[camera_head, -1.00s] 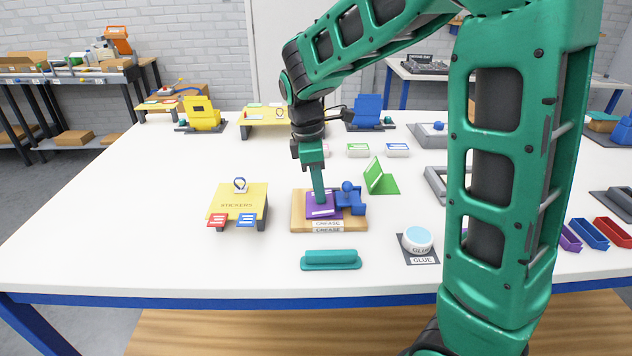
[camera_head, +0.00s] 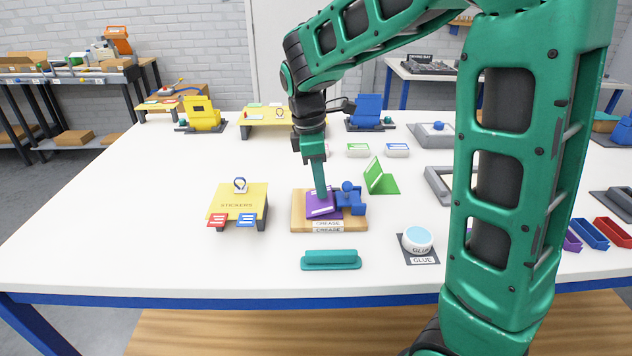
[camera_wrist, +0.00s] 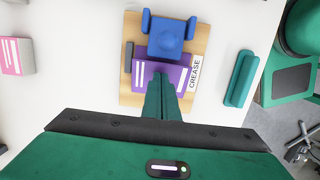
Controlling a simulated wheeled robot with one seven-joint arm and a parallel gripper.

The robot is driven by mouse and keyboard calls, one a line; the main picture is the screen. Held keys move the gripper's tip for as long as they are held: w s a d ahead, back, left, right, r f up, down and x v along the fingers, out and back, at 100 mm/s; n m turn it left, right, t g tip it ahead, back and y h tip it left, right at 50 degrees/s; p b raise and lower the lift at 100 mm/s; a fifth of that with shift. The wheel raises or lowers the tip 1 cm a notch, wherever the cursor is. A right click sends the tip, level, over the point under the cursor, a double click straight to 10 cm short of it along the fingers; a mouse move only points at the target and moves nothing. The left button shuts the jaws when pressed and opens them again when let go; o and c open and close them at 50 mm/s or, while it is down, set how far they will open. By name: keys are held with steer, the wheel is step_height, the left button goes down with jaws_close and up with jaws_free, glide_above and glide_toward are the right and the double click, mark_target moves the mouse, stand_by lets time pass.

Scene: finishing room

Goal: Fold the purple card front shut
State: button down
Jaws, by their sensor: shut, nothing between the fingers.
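The purple card (camera_head: 316,208) lies on the wooden crease board (camera_head: 298,222), next to a blue clamp-like fixture (camera_head: 349,198) on its right. Its front looks tilted, partly raised off the base, with white lines on it. In the wrist view the purple card (camera_wrist: 176,78) shows under my fingers, beside the blue fixture (camera_wrist: 170,35) and the CREASE label. My gripper (camera_head: 322,207) is shut and empty, pointing down with its tips at the card. The wrist view also shows the fingers hiding part of the card; I cannot tell whether they touch it.
A yellow stickers stand (camera_head: 238,203) is to the left. A teal bar (camera_head: 331,260) lies in front, and a glue pad (camera_head: 417,240) front right. An upright open green card (camera_head: 378,180) stands behind right. The table's left part is clear.

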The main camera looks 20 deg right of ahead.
step_height(320, 180, up, 7)
stand_by(0.8)
stand_by(0.4)
